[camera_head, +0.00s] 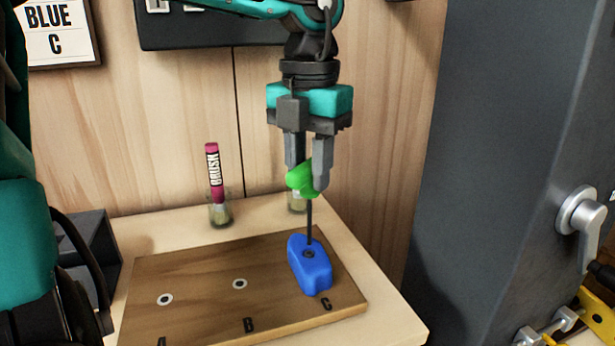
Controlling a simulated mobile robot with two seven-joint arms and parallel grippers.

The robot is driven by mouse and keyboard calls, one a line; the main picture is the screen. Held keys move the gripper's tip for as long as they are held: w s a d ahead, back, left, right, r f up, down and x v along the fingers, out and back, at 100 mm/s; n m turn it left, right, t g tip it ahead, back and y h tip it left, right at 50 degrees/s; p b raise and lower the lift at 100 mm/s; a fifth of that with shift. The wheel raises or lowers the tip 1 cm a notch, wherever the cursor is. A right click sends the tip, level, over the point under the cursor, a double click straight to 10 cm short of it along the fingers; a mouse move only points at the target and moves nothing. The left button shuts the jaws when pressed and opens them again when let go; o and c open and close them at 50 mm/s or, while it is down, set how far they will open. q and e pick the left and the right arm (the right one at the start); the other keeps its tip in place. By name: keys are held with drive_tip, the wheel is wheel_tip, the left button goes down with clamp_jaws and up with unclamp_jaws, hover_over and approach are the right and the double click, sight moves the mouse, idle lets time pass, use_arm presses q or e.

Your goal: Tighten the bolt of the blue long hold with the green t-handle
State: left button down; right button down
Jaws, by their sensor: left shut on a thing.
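The blue long hold (310,272) lies on the wooden board (205,310) at the spot marked C. A dark bolt hole shows in its top. My left gripper (307,180) is above it, pointing down, shut on the green t-handle (299,179). The handle's dark shaft (309,220) hangs upright, its lower end at the bolt in the hold. I cannot tell how deep the tip sits, and the bolt itself is mostly hidden. My right gripper does not show.
A brush (214,175) stands in a glass behind the board, and a second glass (297,203) is partly behind the t-handle. Spots A and B on the board are bare. A sign (55,32) on the wall reads "BLUE C". A grey cabinet (500,150) stands at right.

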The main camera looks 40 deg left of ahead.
use_arm(q)
drive_tip(key=n+b, duration=0.1)
drive_tip(key=n, duration=0.2)
drive_tip(key=shift+f, duration=0.15)
drive_tip(key=n+b, duration=0.1)
drive_tip(key=n, duration=0.3)
drive_tip(key=shift+w+d+n, duration=0.1)
drive_tip(key=shift+n, duration=0.3)
drive_tip(key=n, duration=0.3)
drive_tip(key=shift+n, duration=0.4)
drive_tip(key=n, duration=0.4)
drive_tip(key=shift+w+n+b, duration=0.1)
drive_tip(key=shift+n+b, duration=0.2)
drive_tip(key=shift+b, duration=0.05)
drive_tip(key=c, duration=1.5)
unclamp_jaws()
clamp_jaws()
drive_tip(key=shift+f+b, duration=0.4)
drive_tip(key=shift+b, duration=0.05)
drive_tip(key=shift+f, duration=0.1)
